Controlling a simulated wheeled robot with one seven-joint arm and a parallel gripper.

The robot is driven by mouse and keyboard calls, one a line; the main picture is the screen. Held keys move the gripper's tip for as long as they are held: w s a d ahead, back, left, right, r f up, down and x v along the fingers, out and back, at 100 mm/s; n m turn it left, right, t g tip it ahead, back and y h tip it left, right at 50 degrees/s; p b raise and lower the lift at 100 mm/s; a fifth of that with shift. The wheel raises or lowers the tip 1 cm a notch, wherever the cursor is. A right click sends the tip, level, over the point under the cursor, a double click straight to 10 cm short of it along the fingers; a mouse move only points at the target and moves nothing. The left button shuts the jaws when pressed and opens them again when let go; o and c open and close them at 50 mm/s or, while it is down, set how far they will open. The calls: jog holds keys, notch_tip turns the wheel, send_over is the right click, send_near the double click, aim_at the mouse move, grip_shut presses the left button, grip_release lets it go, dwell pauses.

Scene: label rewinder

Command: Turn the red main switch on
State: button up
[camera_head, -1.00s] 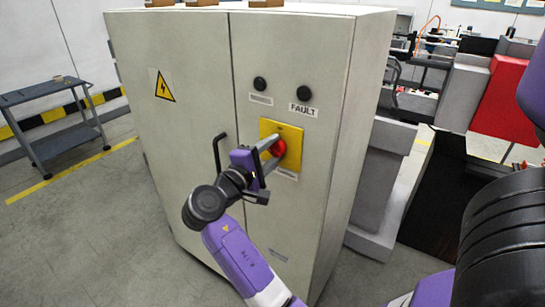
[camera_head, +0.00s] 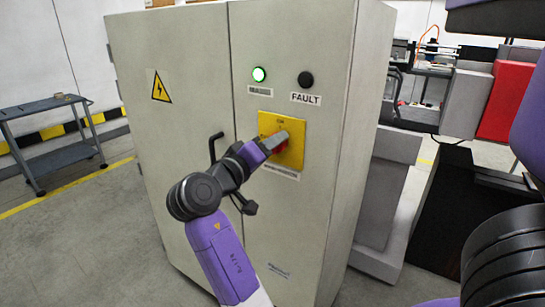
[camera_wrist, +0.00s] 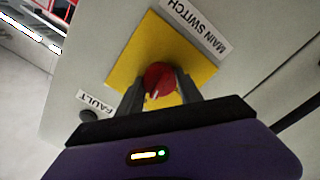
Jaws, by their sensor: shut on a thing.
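The red main switch (camera_wrist: 160,80) sits on a yellow plate (camera_head: 293,155) on the front of a grey cabinet (camera_head: 185,140). It also shows behind my fingers in the head view (camera_head: 283,147). My gripper (camera_head: 278,141) is shut on the switch knob, with one finger on each side of it in the wrist view (camera_wrist: 161,88). The fingers hide part of the knob. A dark lamp (camera_head: 305,79) stands over the FAULT label (camera_head: 306,98).
A black door handle (camera_head: 215,147) is left of my gripper on the cabinet front. A dark cart (camera_head: 50,135) stands at the far left. Red and grey machinery (camera_head: 500,100) is at the right.

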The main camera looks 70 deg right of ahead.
jog(key=shift+f+m+b, duration=0.15)
jog(key=shift+m+b, duration=0.85)
jog(key=shift+m, duration=0.1)
jog(key=o, duration=1.4)
jog(key=shift+c, duration=0.2)
jog(key=v, duration=0.7)
jog(key=shift+a+b, duration=0.4)
jog(key=shift+w, duration=0.1)
